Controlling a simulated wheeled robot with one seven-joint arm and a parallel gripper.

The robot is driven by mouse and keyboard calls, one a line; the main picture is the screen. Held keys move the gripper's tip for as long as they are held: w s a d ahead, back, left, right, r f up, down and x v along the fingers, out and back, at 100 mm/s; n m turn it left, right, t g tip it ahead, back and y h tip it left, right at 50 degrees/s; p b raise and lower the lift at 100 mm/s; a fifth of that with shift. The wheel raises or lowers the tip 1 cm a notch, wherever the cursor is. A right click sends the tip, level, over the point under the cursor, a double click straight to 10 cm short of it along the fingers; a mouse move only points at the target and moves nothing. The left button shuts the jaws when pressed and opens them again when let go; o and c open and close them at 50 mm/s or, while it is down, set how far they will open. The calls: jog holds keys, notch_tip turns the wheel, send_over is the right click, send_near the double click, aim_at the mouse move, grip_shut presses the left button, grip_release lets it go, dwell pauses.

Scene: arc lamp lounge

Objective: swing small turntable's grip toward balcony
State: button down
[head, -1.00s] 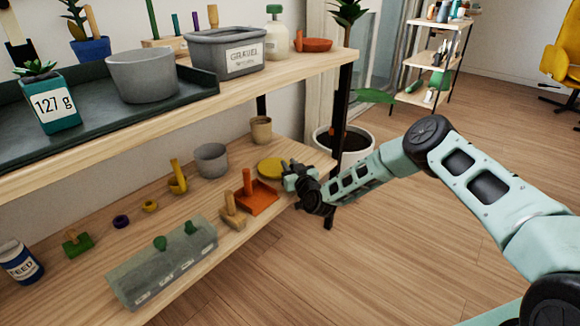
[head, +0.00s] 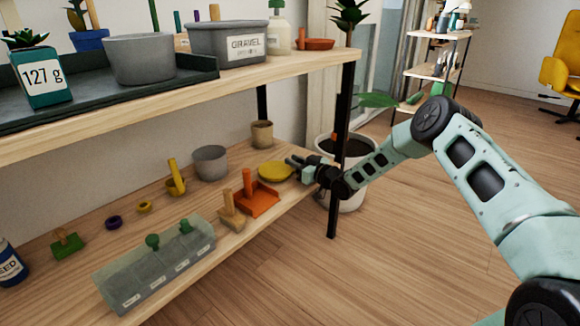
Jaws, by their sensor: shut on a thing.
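The small turntable looks to be the yellow disc (head: 276,171) lying on the lower wooden shelf near its right end. My gripper (head: 294,162) reaches in from the right at the disc's right rim. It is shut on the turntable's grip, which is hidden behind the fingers. The balcony is not clearly marked; a glass door (head: 374,85) stands behind the shelf to the right.
An orange tray with a post (head: 262,203) and a wooden block with a peg (head: 230,216) stand in front of the disc. A beige cup (head: 262,134) is behind it. The black shelf post (head: 340,190) and a potted plant (head: 352,145) are close to my arm.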

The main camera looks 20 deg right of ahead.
jog(key=shift+w+a+r, duration=0.1)
jog(key=shift+w, duration=0.2)
dwell(0.4)
jog(key=c, duration=1.3)
grip_release()
jog(key=shift+o, duration=0.2)
jog(key=shift+s+d, duration=0.2)
jog(key=shift+s, duration=0.05)
jog(key=p+v, duration=0.5)
jog(key=v, duration=1.1)
jog(key=shift+s+d+p, duration=0.15)
jog(key=shift+s+p, duration=0.2)
jog(key=shift+p, duration=0.05)
jog(key=shift+c, duration=0.3)
